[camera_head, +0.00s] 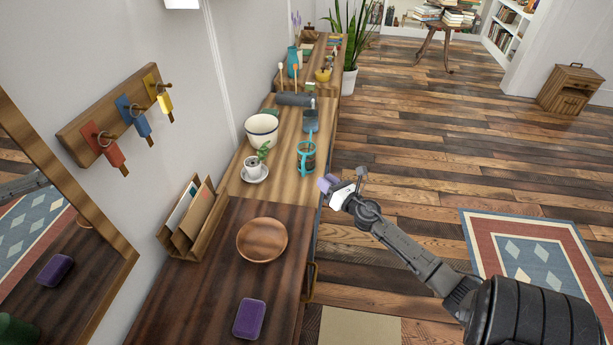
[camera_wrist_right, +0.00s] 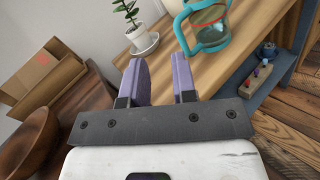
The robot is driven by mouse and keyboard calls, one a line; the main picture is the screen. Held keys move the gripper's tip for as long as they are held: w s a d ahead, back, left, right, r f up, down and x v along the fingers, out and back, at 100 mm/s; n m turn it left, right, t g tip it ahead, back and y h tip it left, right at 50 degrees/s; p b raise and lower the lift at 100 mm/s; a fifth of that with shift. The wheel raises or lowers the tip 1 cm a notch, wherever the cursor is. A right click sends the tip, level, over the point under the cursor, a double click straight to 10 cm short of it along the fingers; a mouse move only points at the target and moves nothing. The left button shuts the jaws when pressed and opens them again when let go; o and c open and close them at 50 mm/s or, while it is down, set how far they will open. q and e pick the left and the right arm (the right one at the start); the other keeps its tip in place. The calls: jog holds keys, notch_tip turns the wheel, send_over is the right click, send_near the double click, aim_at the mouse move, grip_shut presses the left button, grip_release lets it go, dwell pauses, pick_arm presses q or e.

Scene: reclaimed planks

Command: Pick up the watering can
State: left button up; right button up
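I cannot clearly make out a watering can. A small yellow vessel (camera_head: 323,75) at the far end of the counter could be it, but it is too small to tell. A teal-framed glass vessel with a handle (camera_head: 306,158) stands upright on the near counter. It also shows in the right wrist view (camera_wrist_right: 211,28), beyond my fingers. My right gripper (camera_head: 344,178) is open and empty, right of this vessel by the counter's edge and apart from it. Its purple fingers show with a gap between them in the right wrist view (camera_wrist_right: 163,80). My left gripper is not in view.
A potted plant on a saucer (camera_head: 255,168), a white bowl (camera_head: 262,128), a wooden bowl (camera_head: 262,240), a letter holder (camera_head: 195,220) and a purple block (camera_head: 249,319) are on the counter. A teal vase (camera_head: 293,61) stands farther back. The floor at right is mostly clear.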

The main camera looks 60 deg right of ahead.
aim_at(307, 154)
jog(key=w+d+f+n+b, duration=0.1)
jog(key=w, duration=0.1)
jog(key=w+d+f+n+y+b, duration=0.1)
jog(key=w+d+f+n+b, duration=0.1)
jog(key=w, duration=0.1)
jog(key=w+d+f+n+b, duration=0.1)
jog(key=w, duration=0.1)
jog(key=shift+w+d+f+y, duration=0.25)
jog(key=shift+w+f+y, duration=0.05)
jog(key=shift+w+f, duration=0.1)
jog(key=shift+w+d+b, duration=0.1)
jog(key=shift+w+b, duration=0.25)
jog(key=shift+w, duration=0.2)
jog(key=x, duration=0.1)
jog(key=b+x, duration=0.1)
jog(key=x, duration=0.2)
jog(key=shift+f+b, duration=0.35)
jog(key=shift+b, duration=0.05)
jog(key=shift+w+d, duration=0.15)
jog(key=shift+w, duration=0.45)
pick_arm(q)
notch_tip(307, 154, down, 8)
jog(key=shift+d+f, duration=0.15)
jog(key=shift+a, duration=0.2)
pick_arm(e)
grip_shut()
